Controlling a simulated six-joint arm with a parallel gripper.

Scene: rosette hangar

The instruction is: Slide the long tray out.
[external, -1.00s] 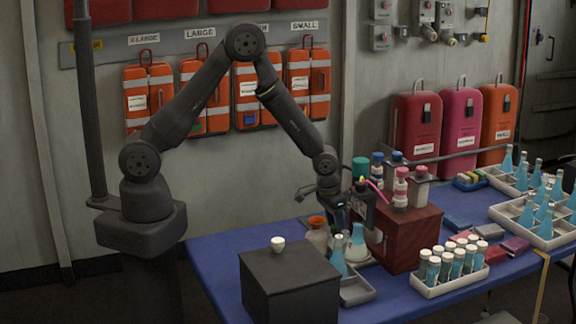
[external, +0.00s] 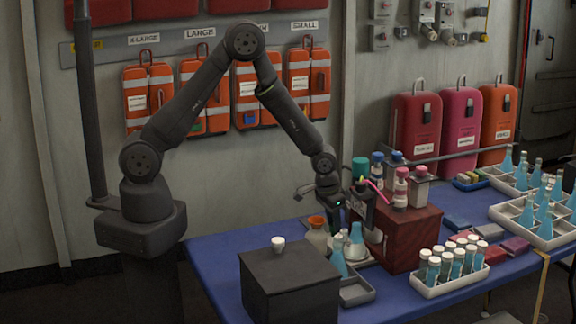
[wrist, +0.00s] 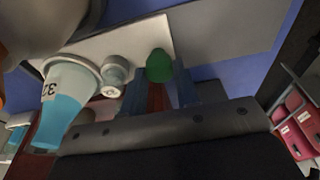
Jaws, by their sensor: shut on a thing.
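A long grey tray (external: 357,293) lies on the blue table beside the dark box, partly hidden by it and by blue flasks (external: 338,262). My gripper (external: 342,212) points down, just left of the dark red box (external: 412,240). In the wrist view its two bluish fingers (wrist: 160,88) close around a narrow reddish thing with a green rounded top (wrist: 159,65). I cannot tell whether that thing belongs to the tray. A pale tray-like surface (wrist: 140,42) lies beyond the fingertips, with a labelled blue flask (wrist: 68,95) to the left.
A dark box (external: 290,283) with a small white cup (external: 278,243) stands at the front left. Bottles crowd the red box top. A white rack (external: 450,283) of capped vials and a flask tray (external: 532,228) stand to the right. Blue table shows at the back left.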

